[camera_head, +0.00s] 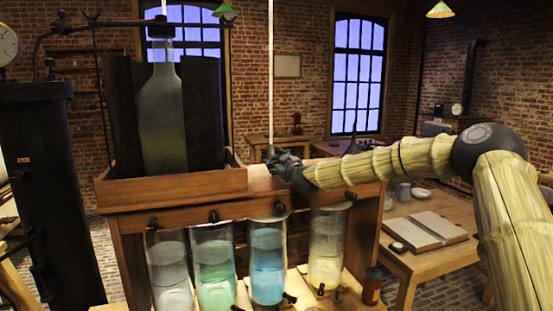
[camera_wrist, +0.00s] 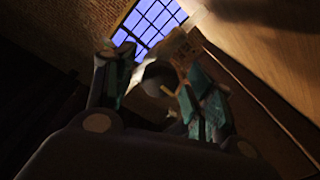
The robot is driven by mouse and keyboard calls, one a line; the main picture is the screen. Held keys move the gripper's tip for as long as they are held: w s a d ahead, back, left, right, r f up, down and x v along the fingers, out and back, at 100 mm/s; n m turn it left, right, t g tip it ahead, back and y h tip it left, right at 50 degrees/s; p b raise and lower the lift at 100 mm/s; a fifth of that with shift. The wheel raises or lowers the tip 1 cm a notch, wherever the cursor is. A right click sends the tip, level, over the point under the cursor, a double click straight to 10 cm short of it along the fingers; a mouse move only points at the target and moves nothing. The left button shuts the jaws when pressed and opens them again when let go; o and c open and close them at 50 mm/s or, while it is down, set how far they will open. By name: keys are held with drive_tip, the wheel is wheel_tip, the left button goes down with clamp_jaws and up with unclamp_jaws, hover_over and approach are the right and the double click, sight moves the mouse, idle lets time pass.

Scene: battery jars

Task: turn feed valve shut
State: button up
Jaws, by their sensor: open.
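Several small dark valves sit along the wooden shelf front above the glass jars, one of them (camera_head: 279,207) over the blue jar (camera_head: 267,262). I cannot tell which is the feed valve. My gripper (camera_head: 283,165) is at the shelf's top right, above and slightly right of that valve. In the wrist view my gripper (camera_wrist: 155,80) has its two fingers apart, with a dark rounded thing (camera_wrist: 160,76) seen between them. I cannot tell whether they touch it. The fingers' tips are small and dark in the head view.
A large glass bottle (camera_head: 160,115) stands in a wooden tray (camera_head: 170,190) left of my gripper. A pale vertical rod (camera_head: 271,70) comes down close to my gripper. A yellow jar (camera_head: 327,250) stands below. A table with an open book (camera_head: 427,230) is at right.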

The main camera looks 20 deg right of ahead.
drive_tip(key=shift+w, duration=0.55)
drive_tip(key=c, duration=1)
drive_tip(key=shift+c, duration=0.2)
